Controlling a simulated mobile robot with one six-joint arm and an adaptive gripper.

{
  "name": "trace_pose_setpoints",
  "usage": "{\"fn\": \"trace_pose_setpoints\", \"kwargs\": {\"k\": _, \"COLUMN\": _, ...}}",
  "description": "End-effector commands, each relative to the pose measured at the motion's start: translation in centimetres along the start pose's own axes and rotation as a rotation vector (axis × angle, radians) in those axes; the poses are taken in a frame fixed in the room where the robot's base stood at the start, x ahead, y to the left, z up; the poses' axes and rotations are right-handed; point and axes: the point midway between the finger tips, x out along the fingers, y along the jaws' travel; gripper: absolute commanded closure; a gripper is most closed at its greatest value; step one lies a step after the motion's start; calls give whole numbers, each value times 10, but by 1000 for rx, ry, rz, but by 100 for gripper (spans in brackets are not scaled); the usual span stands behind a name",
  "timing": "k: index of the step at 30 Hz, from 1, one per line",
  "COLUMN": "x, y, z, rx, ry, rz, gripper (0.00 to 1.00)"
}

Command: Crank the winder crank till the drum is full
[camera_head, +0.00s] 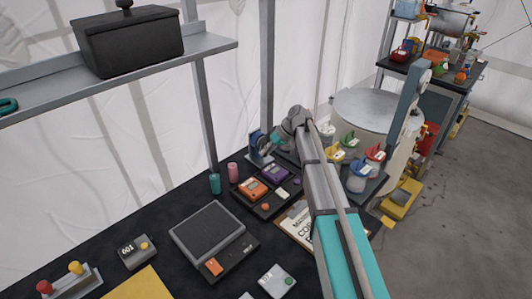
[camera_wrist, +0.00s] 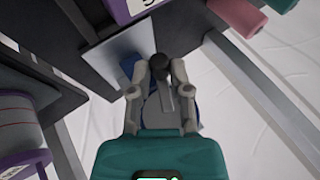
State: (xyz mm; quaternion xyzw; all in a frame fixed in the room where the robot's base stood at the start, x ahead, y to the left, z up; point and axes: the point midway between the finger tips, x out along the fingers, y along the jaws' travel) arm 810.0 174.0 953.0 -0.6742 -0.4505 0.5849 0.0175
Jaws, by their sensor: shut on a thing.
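The winder (camera_head: 255,138), a small blue upright unit, stands at the back of the black table near the tent wall. My gripper (camera_head: 268,147) reaches to it from the right. In the wrist view, my gripper (camera_wrist: 174,66) is shut on the dark knob of the winder crank (camera_wrist: 179,72), with one finger on each side. A grey crank bar runs down from the knob over a grey round part with blue edges, seen between the fingers. My fingers and palm hide much of the winder, and I cannot tell how full the drum is.
Orange and purple boxes (camera_head: 252,189) sit close in front of the winder. Pink and teal cylinders (camera_head: 233,172) stand to its left. A shelf post (camera_head: 266,70) rises just behind. Several lidded jars (camera_head: 358,176) stand right of my arm.

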Motion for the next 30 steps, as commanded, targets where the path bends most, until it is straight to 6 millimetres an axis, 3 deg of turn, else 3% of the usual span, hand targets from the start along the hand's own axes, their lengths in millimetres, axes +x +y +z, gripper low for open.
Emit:
{"fn": "trace_pose_setpoints", "kwargs": {"k": 7, "x": 0, "y": 0, "z": 1, "rx": 1, "ry": -2, "rz": 0, "gripper": 100}}
{"fn": "trace_pose_setpoints", "kwargs": {"k": 8, "x": 0, "y": 0, "z": 1, "rx": 1, "ry": -2, "rz": 0, "gripper": 71}}
{"fn": "trace_pose_setpoints", "kwargs": {"k": 13, "x": 0, "y": 0, "z": 1, "rx": 1, "ry": -1, "rz": 1, "gripper": 40}}
{"fn": "trace_pose_setpoints", "kwargs": {"k": 30, "x": -3, "y": -1, "z": -3, "rx": -12, "ry": 17, "rz": 15, "gripper": 40}}
